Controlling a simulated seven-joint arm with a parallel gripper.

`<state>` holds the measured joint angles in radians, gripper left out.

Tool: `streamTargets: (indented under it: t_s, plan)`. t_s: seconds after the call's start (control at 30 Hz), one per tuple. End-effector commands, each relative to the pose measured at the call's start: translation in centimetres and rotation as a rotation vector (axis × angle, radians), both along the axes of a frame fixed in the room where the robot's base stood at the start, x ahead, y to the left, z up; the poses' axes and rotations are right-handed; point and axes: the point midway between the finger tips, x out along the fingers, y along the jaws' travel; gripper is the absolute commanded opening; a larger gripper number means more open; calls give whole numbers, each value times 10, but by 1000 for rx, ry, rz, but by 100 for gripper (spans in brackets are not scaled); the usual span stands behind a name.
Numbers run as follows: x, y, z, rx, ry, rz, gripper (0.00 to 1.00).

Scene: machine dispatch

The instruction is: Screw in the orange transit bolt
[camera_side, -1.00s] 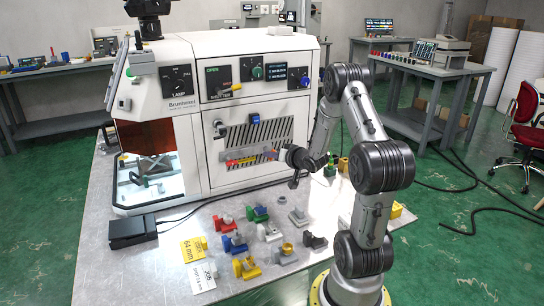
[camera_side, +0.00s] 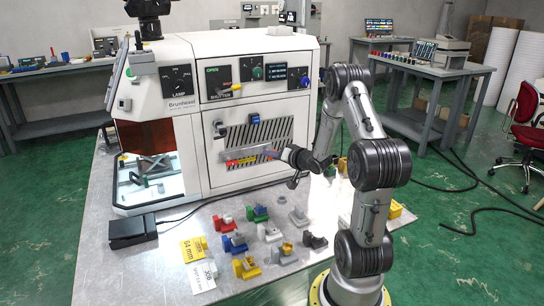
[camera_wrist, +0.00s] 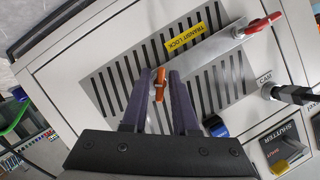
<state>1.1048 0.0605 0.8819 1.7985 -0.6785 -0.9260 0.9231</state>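The orange transit bolt (camera_wrist: 159,84) shows in the wrist view as a small orange winged head at the lower end of a grey metal bar on the machine's slotted front panel. My gripper (camera_wrist: 158,76) is in front of it, its two dark purple fingers apart on either side of the head. Gaps show between the head and both fingers, so the gripper looks open. In the side view my gripper (camera_side: 271,153) points left at the slotted panel (camera_side: 262,135). The bolt cannot be made out clearly there.
A yellow "TRANSIT LOCK" label (camera_wrist: 186,38) and a red handle (camera_wrist: 262,24) lie along the bar. A black knob (camera_wrist: 290,94) and a blue part (camera_wrist: 216,126) stick out nearby. Several coloured fixtures (camera_side: 237,243) stand on the metal table below.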

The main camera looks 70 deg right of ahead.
Motion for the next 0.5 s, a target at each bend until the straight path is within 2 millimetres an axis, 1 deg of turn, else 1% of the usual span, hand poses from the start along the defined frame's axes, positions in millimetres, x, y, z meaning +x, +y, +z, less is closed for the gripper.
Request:
streamTargets:
  t_s: [0.03, 0.07, 0.37, 0.5]
  plan:
    - [0, 0, 0, 0, 0, 0, 38]
    - [0, 0, 0, 0, 0, 0, 41]
    - [1, 0, 0, -4, 3, 1, 41]
    - [1, 0, 1, -38, 35, 2, 41]
